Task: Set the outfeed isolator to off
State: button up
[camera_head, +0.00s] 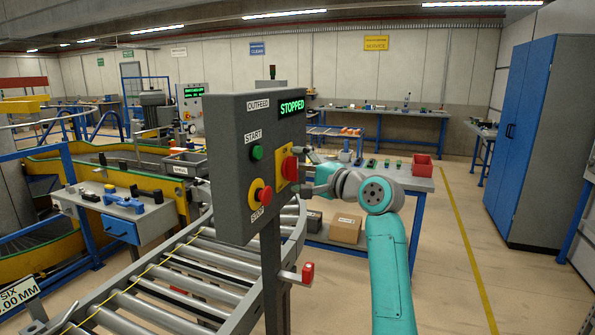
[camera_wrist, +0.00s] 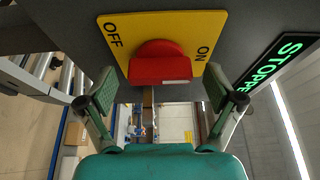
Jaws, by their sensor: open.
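The outfeed isolator is a red rotary knob (camera_head: 289,168) on a yellow plate (camera_head: 282,184), on the right-hand face of the grey OUTFEED panel (camera_head: 228,160). In the wrist view the red knob (camera_wrist: 160,65) sits on the yellow plate (camera_wrist: 205,25), with OFF at left and ON at right. I cannot tell which mark it is set to. My gripper (camera_head: 308,173) is open beside the plate. In the wrist view its two fingers (camera_wrist: 160,92) stand apart on either side of the knob, with gaps and no clear contact.
The panel also bears a green START button (camera_head: 257,152), a red STOP button (camera_head: 264,195) and a STOPPED display (camera_head: 292,106). A roller conveyor (camera_head: 185,285) runs at left. Open floor (camera_head: 455,270) lies at right.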

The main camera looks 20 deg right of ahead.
jog(key=shift+w, duration=0.1)
jog(key=c, duration=1.1)
jog(key=shift+c, duration=0.2)
jog(key=shift+n, duration=0.3)
jog(key=n, duration=0.1)
jog(key=n+t+y, duration=0.1)
jog(key=n, duration=0.1)
jog(key=shift+f+n, duration=0.2)
jog(key=shift+n, duration=0.1)
jog(key=n+y, duration=0.1)
jog(key=n, duration=0.1)
jog(key=n+y, duration=0.1)
jog(key=n, duration=0.2)
jog(key=shift+t, duration=0.3)
jog(key=shift+w+d+f+n+g+y, duration=0.1)
jog(key=shift+n+g+y, duration=0.7)
jog(key=shift+n, duration=1.4)
jog(key=shift+a+r+n+g+y, duration=0.1)
jog(key=shift+n+g+y, duration=0.3)
jog(key=shift+n+y, duration=1.25)
jog(key=shift+w+d+f+n+g+y, duration=0.1)
jog(key=shift+n+g+y, duration=0.4)
jog(key=shift+n, duration=2.25)
